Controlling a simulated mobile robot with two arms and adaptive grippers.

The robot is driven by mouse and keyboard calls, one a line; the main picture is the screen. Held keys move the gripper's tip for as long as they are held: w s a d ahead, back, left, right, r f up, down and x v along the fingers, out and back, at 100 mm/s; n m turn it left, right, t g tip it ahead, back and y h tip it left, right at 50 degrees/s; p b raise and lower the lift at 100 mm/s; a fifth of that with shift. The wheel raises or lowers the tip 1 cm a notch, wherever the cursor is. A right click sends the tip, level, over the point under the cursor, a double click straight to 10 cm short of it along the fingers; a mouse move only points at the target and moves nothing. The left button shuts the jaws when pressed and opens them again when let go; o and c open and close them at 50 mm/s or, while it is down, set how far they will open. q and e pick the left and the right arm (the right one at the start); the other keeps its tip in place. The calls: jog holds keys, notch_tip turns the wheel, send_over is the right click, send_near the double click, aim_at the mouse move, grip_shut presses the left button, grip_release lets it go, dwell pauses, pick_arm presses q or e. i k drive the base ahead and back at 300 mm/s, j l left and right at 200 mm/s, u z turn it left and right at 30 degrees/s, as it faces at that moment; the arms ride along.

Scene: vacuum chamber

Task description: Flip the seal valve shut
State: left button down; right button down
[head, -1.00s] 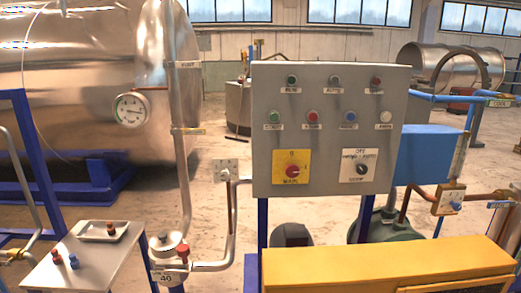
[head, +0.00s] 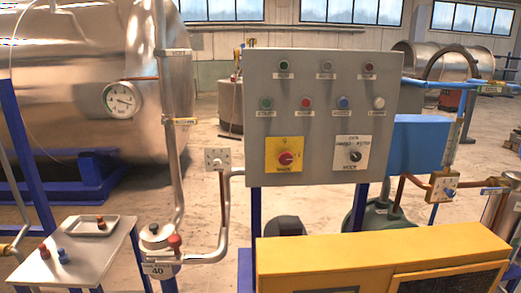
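No valve carries a label that I can clearly read as seal, so I cannot tell which one is the seal valve. A red valve handle (head: 174,242) stands upright on the pipe beside a small round metal pot marked 40 (head: 156,238), at lower left of centre in the head view. A valve block with a blue knob (head: 449,192) sits on the copper pipe at the right. A small square plate with a knob (head: 217,159) is on the pipe left of the panel. Neither of my grippers is in view.
A grey control panel (head: 257,110) with buttons, a red rotary switch (head: 285,158) and a mode knob stands in the middle. A yellow cabinet (head: 380,252) is below it. A side table (head: 100,258) with a tray is at lower left. A large steel tank (head: 80,90) stands behind.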

aim_at(499, 190)
jog(key=z, duration=1.55)
jog(key=i+l+u, duration=0.95)
jog(key=i+l, duration=0.15)
jog(key=l, duration=0.2)
